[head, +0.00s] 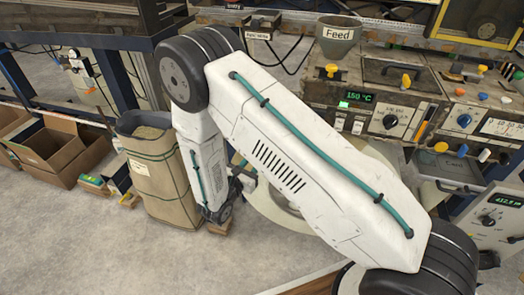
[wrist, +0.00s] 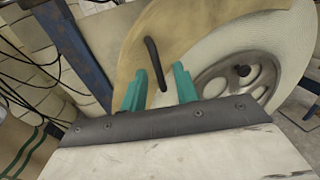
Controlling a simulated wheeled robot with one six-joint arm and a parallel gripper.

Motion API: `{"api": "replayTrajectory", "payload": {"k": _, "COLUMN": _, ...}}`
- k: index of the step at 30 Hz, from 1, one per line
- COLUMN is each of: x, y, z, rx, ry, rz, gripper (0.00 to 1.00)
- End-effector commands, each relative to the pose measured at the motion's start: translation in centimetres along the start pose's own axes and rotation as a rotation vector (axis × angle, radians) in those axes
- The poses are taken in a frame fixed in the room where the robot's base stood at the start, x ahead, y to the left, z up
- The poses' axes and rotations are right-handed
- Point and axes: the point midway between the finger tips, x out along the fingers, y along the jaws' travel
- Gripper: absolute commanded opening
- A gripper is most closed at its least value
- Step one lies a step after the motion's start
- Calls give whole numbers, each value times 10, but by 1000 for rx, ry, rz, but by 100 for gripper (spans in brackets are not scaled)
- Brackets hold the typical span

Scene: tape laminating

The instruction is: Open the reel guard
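The reel guard (wrist: 190,35) is a tan curved panel at the top middle of the wrist view, covering part of a large pale reel (wrist: 292,50). A slim black handle (wrist: 154,62) stands out from the guard. My gripper (wrist: 159,88) has its two teal fingers apart, with the handle showing between them, nearer the middle; neither finger visibly touches it. How deep the handle sits between the fingers is unclear. In the head view, the pale reel (head: 278,212) is largely hidden behind my arm, and I cannot make out the guard or its handle there.
A grey spoked hub (wrist: 236,80) shows right of the fingers. A blue post (wrist: 76,45) and hanging cables are at left. In the head view, a brown sack (head: 160,175) stands left of my forearm, cardboard boxes (head: 62,150) farther left, and a control panel (head: 390,110) at right.

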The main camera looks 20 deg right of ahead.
Motion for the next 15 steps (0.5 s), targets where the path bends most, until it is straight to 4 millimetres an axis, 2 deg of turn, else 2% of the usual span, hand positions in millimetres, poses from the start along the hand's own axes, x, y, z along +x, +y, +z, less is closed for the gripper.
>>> {"api": "replayTrajectory", "payload": {"k": 5, "x": 7, "y": 6, "z": -10, "rx": -17, "ry": -5, "rz": 40, "gripper": 30}}
{"api": "replayTrajectory", "payload": {"k": 15, "x": 60, "y": 8, "z": -9, "rx": -16, "ry": -5, "rz": 36, "gripper": 30}}
